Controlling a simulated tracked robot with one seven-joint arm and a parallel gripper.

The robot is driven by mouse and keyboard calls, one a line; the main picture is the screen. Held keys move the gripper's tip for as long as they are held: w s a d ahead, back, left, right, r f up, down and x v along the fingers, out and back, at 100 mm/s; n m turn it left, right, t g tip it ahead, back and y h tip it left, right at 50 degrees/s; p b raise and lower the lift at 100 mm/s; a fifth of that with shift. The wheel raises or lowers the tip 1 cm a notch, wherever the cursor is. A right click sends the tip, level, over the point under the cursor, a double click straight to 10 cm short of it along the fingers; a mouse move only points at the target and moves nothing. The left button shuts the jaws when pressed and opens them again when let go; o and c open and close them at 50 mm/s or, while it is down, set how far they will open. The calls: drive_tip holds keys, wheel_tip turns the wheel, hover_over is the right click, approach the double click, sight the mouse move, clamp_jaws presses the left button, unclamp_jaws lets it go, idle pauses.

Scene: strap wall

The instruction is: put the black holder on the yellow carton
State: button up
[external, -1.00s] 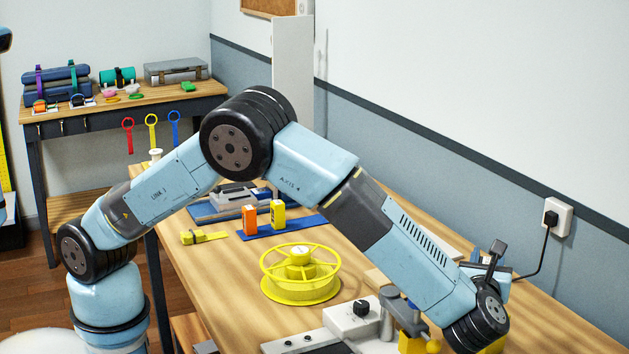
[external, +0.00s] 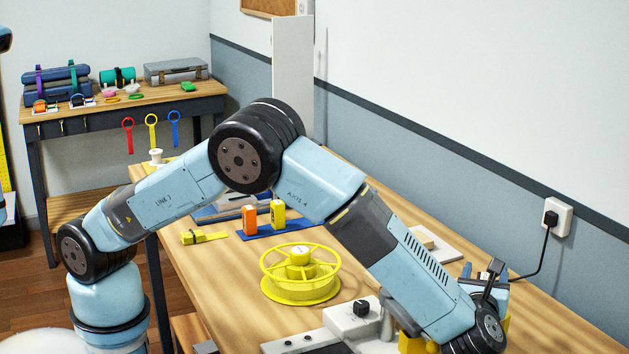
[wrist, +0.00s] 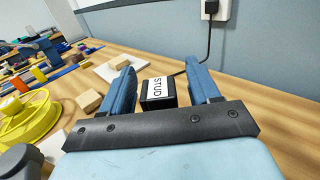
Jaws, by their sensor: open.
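A black block with a white "STUD" label (wrist: 158,88), the only black holder-like thing near my gripper, lies on the wooden bench. In the wrist view it sits between the two blue fingers of my gripper (wrist: 161,76), which are open. I cannot tell whether they touch it. In the external view my gripper is at the lower right, largely hidden by my wrist. A yellow upright carton (external: 278,214) stands on a blue strip (external: 285,228) mid-bench, beside an orange carton (external: 249,219).
A yellow reel (external: 300,285) stands between the cartons and my gripper. Wooden blocks (wrist: 89,101) and a pale board (wrist: 108,71) lie left of the black block. A white-grey device with a black knob (external: 352,318) is near the front. The wall socket (external: 557,218) has a cable hanging.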

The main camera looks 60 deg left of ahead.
drive_tip(key=shift+r, duration=0.1)
drive_tip(key=v, duration=1.2)
drive_tip(key=w+a+r+n+g, duration=0.1)
drive_tip(key=a+r+n+g, duration=0.25)
drive_tip(key=a, duration=0.55)
drive_tip(key=w+a+r+n+g, duration=0.2)
drive_tip(key=a+r, duration=0.3)
drive_tip(key=a, duration=0.3)
drive_tip(key=s+a+r+n+g+h, duration=0.2)
drive_tip(key=s+a+r+n, duration=0.15)
drive_tip(key=a, duration=0.55)
drive_tip(key=s+a+r+n+g+h, duration=0.2)
drive_tip(key=a+r+n, duration=0.15)
drive_tip(key=a, duration=0.55)
drive_tip(key=s+a+r+n+h, duration=0.4)
drive_tip(key=s+a+n+h, duration=0.15)
drive_tip(key=s+a, duration=0.8)
drive_tip(key=s+a+f+n+t+h, duration=0.1)
drive_tip(key=s+n, duration=0.3)
drive_tip(key=s, duration=0.4)
drive_tip(key=s+a+n+t+h, duration=0.1)
drive_tip(key=s+a+n+h, duration=0.1)
drive_tip(key=s+n, duration=0.3)
drive_tip(key=s, duration=0.2)
drive_tip(key=shift+s+a+f, duration=0.35)
drive_tip(key=shift+f, duration=0.05)
